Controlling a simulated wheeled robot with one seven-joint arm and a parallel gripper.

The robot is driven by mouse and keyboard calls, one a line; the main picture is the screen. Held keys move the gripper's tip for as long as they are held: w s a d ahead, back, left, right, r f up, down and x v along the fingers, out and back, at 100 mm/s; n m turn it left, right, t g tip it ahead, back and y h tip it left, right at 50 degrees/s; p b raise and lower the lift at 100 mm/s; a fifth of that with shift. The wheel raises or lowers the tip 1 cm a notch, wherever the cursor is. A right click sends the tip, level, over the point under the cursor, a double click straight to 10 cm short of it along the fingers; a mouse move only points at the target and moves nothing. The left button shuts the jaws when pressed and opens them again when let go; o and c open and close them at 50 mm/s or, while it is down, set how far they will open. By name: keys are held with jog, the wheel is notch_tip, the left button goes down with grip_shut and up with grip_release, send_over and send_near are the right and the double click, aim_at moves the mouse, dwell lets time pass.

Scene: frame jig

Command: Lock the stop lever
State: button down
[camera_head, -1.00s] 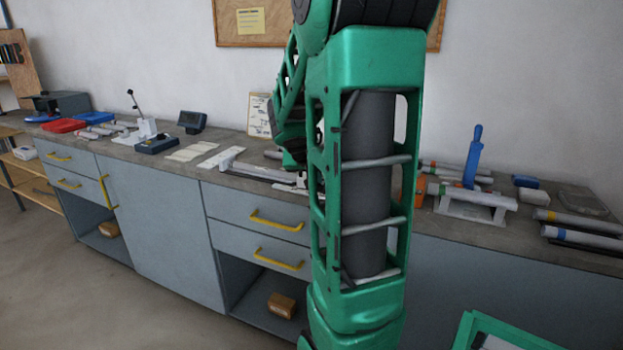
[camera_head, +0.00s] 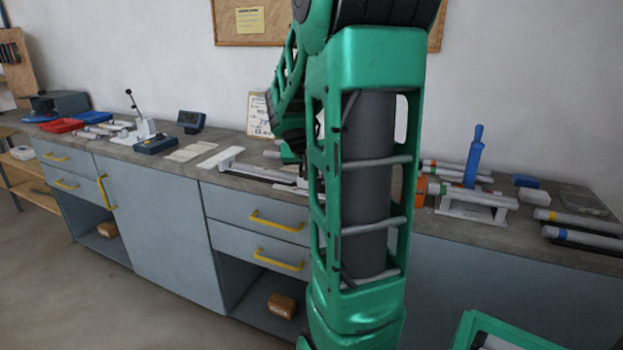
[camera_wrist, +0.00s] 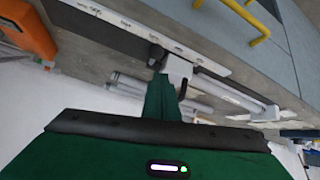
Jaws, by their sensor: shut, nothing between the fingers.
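In the wrist view a light grey stop block (camera_wrist: 178,69) sits along a rail with a white printed scale (camera_wrist: 130,28). A small dark lever-like part (camera_wrist: 184,88) stands at the block, and a dark knob (camera_wrist: 155,54) is at its left; I cannot tell which is the stop lever. My gripper (camera_wrist: 165,82) is shut and empty, its green fingers reaching up to the block. Whether they touch it is unclear. In the head view the jig rail (camera_head: 255,172) lies on the bench, and my arm hides its right end and most of my gripper.
The grey bench (camera_head: 360,190) has yellow-handled drawers below. A blue-handled tool on a white stand (camera_head: 472,205) and several tubes are to the right. An orange block (camera_wrist: 27,28) shows in the wrist view. A lever device (camera_head: 143,128) and red and blue trays are left.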

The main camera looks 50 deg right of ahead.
jog(key=s+a+r, duration=0.2)
jog(key=a+r, duration=0.1)
jog(key=a, duration=0.5)
jog(key=shift+s+a+r, duration=0.2)
jog(key=shift+s+a, duration=0.05)
jog(key=shift+s, duration=0.1)
